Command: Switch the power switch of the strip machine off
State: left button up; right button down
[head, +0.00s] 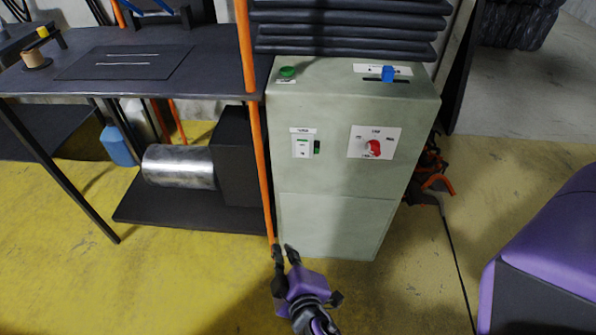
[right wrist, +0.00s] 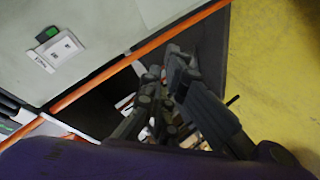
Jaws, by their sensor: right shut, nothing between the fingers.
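The strip machine (head: 330,220) is a pale green cabinet in the middle of the head view. On its front are a white switch plate (head: 302,146) with a small green part at its right side, and a red rotary knob (head: 373,148) on a white plate. The labels are too small to read surely. The switch plate also shows in the right wrist view (right wrist: 62,50) at upper left. My right gripper (head: 285,249) is shut and empty, low before the cabinet's bottom left corner, well below the switch plate and apart from it. My left gripper is out of view.
A green button (head: 287,72) and a blue slider (head: 388,72) are on the cabinet's top. An orange post (head: 258,170) stands along its left side, by a dark table (head: 215,60) with a metal cylinder (head: 180,166) below. Yellow floor (head: 190,270) is open in front.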

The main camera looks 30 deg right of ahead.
aim_at(303, 147)
pick_arm(q)
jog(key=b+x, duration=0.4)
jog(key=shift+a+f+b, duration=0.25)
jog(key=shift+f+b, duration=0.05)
jog(key=shift+b, duration=0.05)
pick_arm(e)
jog(key=w+d+r+n+t+h, duration=0.1)
jog(key=w+d+r+n+h, duration=0.1)
jog(key=r, duration=0.3)
jog(key=w+d+r+n+t+h, duration=0.2)
jog(key=d+r+h, duration=0.1)
jog(key=r+h, duration=0.2)
jog(key=shift+w+r+h, duration=0.2)
jog(key=shift+r+h, duration=0.1)
jog(key=p+x, duration=0.1)
jog(key=x, duration=1.2)
jog(key=shift+r, duration=0.1)
jog(key=shift+w+d+p, duration=0.25)
jog(key=shift+w+p, duration=0.05)
jog(key=shift+w, duration=0.1)
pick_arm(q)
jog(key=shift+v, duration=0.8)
